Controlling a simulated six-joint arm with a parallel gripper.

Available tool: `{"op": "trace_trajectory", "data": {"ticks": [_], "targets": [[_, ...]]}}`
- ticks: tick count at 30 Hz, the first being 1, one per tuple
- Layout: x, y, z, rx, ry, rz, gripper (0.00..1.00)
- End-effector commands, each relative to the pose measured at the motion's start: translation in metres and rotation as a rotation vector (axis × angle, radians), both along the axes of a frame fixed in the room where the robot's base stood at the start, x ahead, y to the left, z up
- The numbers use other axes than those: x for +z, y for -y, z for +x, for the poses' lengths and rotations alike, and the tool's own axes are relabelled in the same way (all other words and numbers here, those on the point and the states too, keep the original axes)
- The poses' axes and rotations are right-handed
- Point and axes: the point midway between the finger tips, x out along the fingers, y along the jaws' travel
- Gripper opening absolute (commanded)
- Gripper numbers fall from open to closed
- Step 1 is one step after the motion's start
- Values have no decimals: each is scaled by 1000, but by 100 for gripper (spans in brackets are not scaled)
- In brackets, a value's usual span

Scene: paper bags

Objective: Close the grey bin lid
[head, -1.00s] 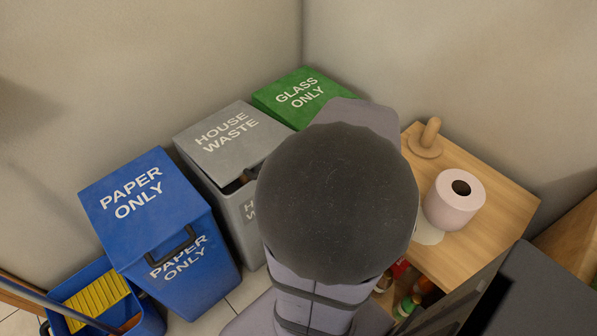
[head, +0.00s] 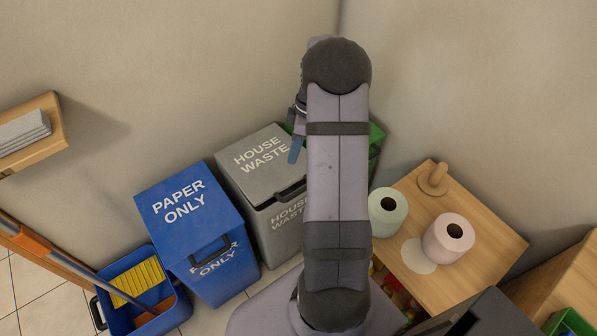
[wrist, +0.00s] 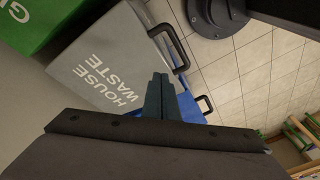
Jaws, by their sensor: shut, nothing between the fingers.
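The grey bin (head: 275,229) marked HOUSE WASTE stands between the blue and green bins. Its grey lid (head: 258,151) lies over the bin's top, with a black handle at the front edge. No wide gap shows; I cannot tell if it is fully seated. In the wrist view the lid (wrist: 95,62) lies below my gripper, with its black handle to the right. My gripper (head: 295,152) is above the lid's right back part in the head view. In the wrist view its fingers (wrist: 158,80) are together and empty. My arm hides the lid's right side.
The blue PAPER ONLY bin (head: 187,200) stands left of the grey one. The green bin (head: 375,142) is mostly hidden behind my arm. A wooden stand (head: 470,210) with a pink roll (head: 449,237) and a green roll (head: 388,212) is at right.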

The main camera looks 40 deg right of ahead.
Motion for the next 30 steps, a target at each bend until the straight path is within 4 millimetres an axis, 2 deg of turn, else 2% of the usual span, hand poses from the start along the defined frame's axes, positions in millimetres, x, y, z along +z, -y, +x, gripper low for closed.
{"op": "trace_trajectory", "data": {"ticks": [1, 4, 6, 8, 12, 16, 24, 30], "targets": [[10, 11, 10, 71, 21, -16, 0], [40, 27, 21, 239, 54, -47, 0], [54, 32, 19, 363, 55, -45, 0], [59, 30, 11, 450, 44, -25, 0], [62, 20, -8, 604, 26, 37, 0], [64, 16, -12, 685, 38, 63, 0], [62, 16, -12, 715, 49, 63, 0], [48, 11, -14, 715, 49, 64, 0]]}}
